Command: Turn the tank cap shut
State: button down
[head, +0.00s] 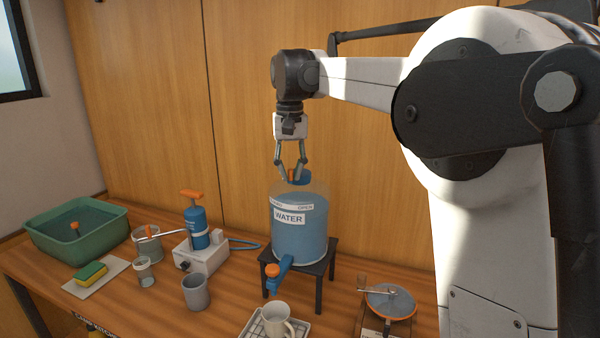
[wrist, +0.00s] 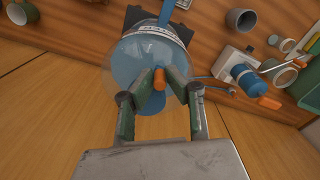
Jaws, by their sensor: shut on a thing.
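The water tank (head: 299,232) is a clear blue-tinted cylinder with a WATER label, standing on a dark stand. Its cap (head: 302,181) is blue with an orange grip, on top of the tank. My gripper (head: 291,178) points down from above and is shut on the cap's orange grip. In the wrist view, the orange grip (wrist: 159,79) sits between my gripper's fingertips (wrist: 160,84), with the tank (wrist: 133,58) beyond. A label near the tank's top reads OPEN at its right end; its left end is too small to read.
A blue tap with an orange knob (head: 272,270) juts from the tank's front. A mug (head: 275,318) stands on a rack below it. A pan (head: 390,302) is to the right. A blue pump (head: 196,226), cups and a green basin (head: 48,240) are to the left.

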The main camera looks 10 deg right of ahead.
jog(key=shift+w+a, duration=0.2)
jog(key=shift+a, duration=0.1)
jog(key=shift+w+a+p, duration=0.3)
jog(key=shift+w+a, duration=0.2)
jog(key=shift+w, duration=0.2)
jog(key=shift+w+a+p, duration=0.25)
jog(key=shift+w+p, duration=0.05)
jog(key=shift+w, duration=0.45)
jog(key=c, duration=1.4)
grip_release()
jog(key=shift+c, duration=0.2)
